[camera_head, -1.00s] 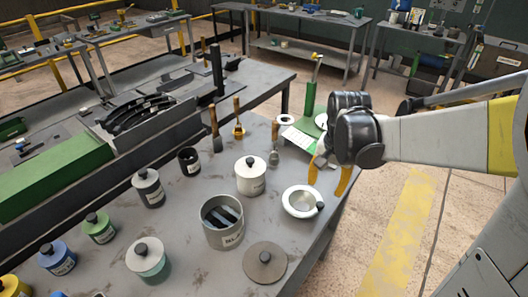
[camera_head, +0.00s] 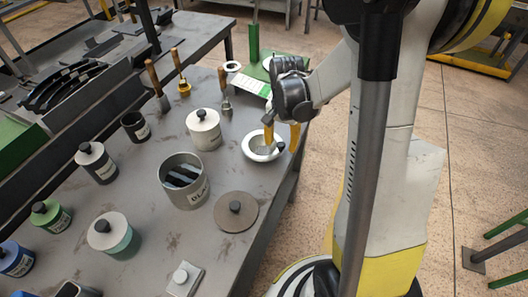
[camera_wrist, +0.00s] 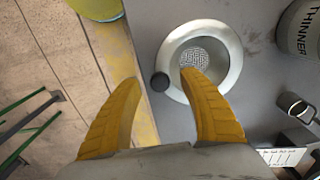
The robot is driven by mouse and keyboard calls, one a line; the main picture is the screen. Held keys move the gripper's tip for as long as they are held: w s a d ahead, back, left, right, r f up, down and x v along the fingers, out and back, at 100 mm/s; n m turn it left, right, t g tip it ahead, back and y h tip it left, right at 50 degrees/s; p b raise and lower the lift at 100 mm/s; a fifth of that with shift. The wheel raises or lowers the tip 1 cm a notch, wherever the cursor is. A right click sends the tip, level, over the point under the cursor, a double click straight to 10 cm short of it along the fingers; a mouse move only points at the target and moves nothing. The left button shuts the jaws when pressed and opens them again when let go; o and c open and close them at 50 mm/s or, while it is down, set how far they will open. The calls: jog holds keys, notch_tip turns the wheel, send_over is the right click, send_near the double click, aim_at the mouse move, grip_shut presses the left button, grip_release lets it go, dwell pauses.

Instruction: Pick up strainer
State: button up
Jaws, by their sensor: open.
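The strainer (camera_head: 262,147) is a shallow white-rimmed bowl with a dark round knob on its rim, lying near the right edge of the grey table. In the wrist view the strainer (camera_wrist: 231,53) shows a wide pale rim and a perforated centre, with its dark knob at the left of the rim. My gripper (camera_head: 282,128) has yellow fingers and is above the strainer's right side. In the wrist view my gripper (camera_wrist: 165,78) is open and empty; its right fingertip overlaps the strainer's inside and its left fingertip is over the table edge. Contact cannot be told.
A white lidded pot (camera_head: 203,132) marked thinner stands left of the strainer. An open grey can (camera_head: 187,196) and a round lid (camera_head: 236,208) are nearer. Floor lies right of the table edge.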

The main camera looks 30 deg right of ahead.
jog(key=shift+f, duration=0.7)
jog(key=shift+r, duration=0.1)
grip_shut()
